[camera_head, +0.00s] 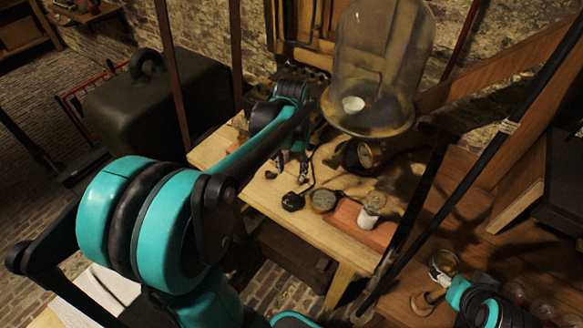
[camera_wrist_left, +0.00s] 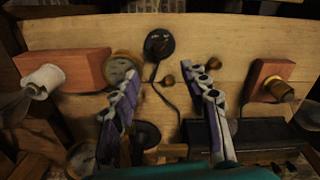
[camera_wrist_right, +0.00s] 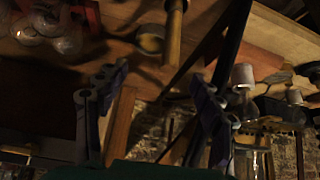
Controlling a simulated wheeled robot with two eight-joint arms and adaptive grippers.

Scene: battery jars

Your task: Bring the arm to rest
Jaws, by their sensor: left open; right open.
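My left gripper (camera_head: 290,165) is over the wooden table (camera_head: 225,150), its fingers pointing down. In the left wrist view its two fingers (camera_wrist_left: 165,88) are apart, with nothing held between them. Small brass knobs (camera_wrist_left: 186,66) and a dark wire lie on the table beyond the fingertips. My right gripper (camera_wrist_right: 155,85) has its fingers apart and empty in the right wrist view. In the head view only part of my right arm shows at the lower right.
A glass bell jar (camera_head: 385,45) stands at the table's back. A round brass disc (camera_head: 323,200), a black round piece (camera_head: 292,201), a reddish block (camera_head: 346,213) and a white spool (camera_head: 367,218) are near the front right. A dark slanted pole (camera_head: 440,190) crosses the right side.

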